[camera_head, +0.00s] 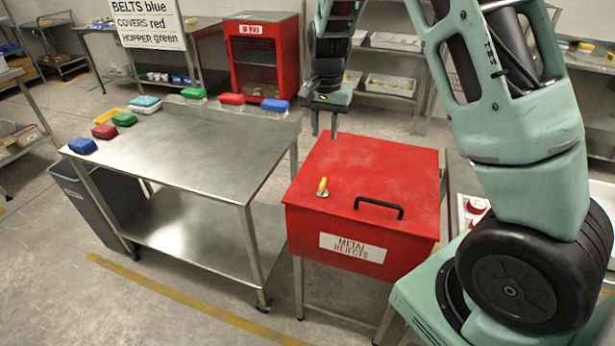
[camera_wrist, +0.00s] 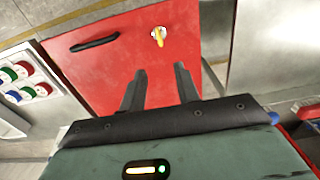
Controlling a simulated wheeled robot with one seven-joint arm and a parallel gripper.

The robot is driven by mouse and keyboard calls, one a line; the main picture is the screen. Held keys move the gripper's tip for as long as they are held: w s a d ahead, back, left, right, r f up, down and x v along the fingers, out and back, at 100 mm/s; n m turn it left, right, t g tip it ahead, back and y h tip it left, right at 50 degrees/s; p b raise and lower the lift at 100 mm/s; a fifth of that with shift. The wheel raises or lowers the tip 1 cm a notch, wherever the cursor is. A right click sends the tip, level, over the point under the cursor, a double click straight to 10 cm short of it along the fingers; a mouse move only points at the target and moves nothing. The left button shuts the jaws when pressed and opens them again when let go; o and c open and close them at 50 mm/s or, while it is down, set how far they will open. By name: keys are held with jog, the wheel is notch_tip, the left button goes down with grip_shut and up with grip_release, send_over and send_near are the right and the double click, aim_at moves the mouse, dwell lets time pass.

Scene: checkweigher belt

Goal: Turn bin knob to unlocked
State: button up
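The red metal rejects bin (camera_head: 385,190) stands right of the steel table, its lid closed, with a white "METAL REJECTS" label on its front. Its yellow knob (camera_head: 322,187) sits on a small metal plate on the lid, near the front left corner. The knob also shows in the wrist view (camera_wrist: 158,36), beyond my fingers. I cannot tell from the frames which setting it is in. A black handle (camera_head: 379,207) is right of the knob. My gripper (camera_head: 324,134) hangs above the back left of the bin. It is open and empty, pointing down, apart from the knob (camera_wrist: 160,78).
The steel table (camera_head: 190,160) left of the bin carries several coloured brushes along its back and left edges. A grey waste bin (camera_head: 100,205) stands at its left end. A white tray (camera_head: 468,208) with red-topped items is right of the bin. The lid is otherwise clear.

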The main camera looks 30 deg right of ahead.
aim_at(323, 181)
notch_tip(323, 181, down, 17)
jog(key=shift+s+r+p, duration=0.1)
jog(key=shift+p, duration=1.05)
grip_shut()
